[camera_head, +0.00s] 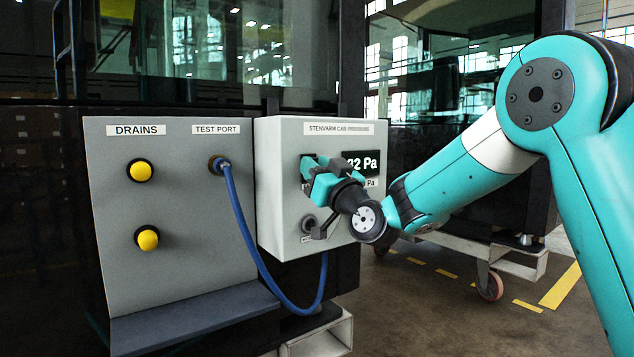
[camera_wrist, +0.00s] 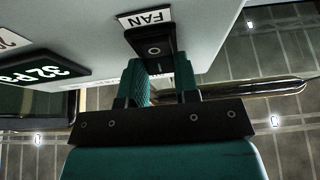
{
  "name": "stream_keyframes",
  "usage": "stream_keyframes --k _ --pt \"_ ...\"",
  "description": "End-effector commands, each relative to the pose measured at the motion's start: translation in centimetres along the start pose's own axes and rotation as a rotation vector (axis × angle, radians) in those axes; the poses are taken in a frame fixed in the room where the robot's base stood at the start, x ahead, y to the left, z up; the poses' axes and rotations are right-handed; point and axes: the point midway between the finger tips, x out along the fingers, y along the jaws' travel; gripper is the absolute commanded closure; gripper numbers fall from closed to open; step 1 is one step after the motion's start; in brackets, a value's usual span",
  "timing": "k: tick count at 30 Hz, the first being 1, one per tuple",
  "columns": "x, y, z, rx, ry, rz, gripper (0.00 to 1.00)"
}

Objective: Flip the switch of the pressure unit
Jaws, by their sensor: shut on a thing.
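The pressure unit (camera_head: 278,185) is a light grey box headed "STENVARM CAB PRESSURE". Its dark display (camera_head: 372,160) is partly hidden by my arm in the head view; in the wrist view the display (camera_wrist: 45,72) reads 32 Pa, upside down. The black switch (camera_wrist: 152,42) sits beside a "FAN" label (camera_wrist: 144,18) in the wrist view. My gripper (camera_wrist: 161,66) has its two teal fingers at the switch, shut on its near part. In the head view my gripper (camera_head: 308,170) is against the unit's front and hides the switch.
A grey panel (camera_head: 190,255) to the left carries two yellow drain knobs (camera_head: 140,170) (camera_head: 147,239) and a test port (camera_head: 216,164). A blue hose (camera_head: 243,228) loops from this port to below the unit. A wheeled trolley (camera_head: 510,258) stands behind my arm on open floor.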

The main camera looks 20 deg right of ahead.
Motion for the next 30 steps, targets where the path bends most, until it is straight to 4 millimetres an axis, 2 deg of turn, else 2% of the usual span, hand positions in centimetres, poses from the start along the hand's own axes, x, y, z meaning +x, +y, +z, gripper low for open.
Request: stream_keyframes --k 8,9,12,20,23,26,30 --pt "0.0 0.1 -0.1 -0.001 0.001 0.002 0.95" --pt "0.0 0.1 -0.1 -0.001 0.001 0.002 0.64" --pt "0.0 0.1 0.0 -0.001 0.000 0.002 0.46" --pt "-0.1 0.0 0.0 0.000 -0.001 0.000 0.46" --pt "-0.7 0.1 0.2 0.000 -0.001 0.001 0.46" --pt "-2.3 0.1 0.5 0.001 -0.001 0.002 0.46" --pt "-5.7 0.1 0.8 -0.001 0.000 0.004 0.46"
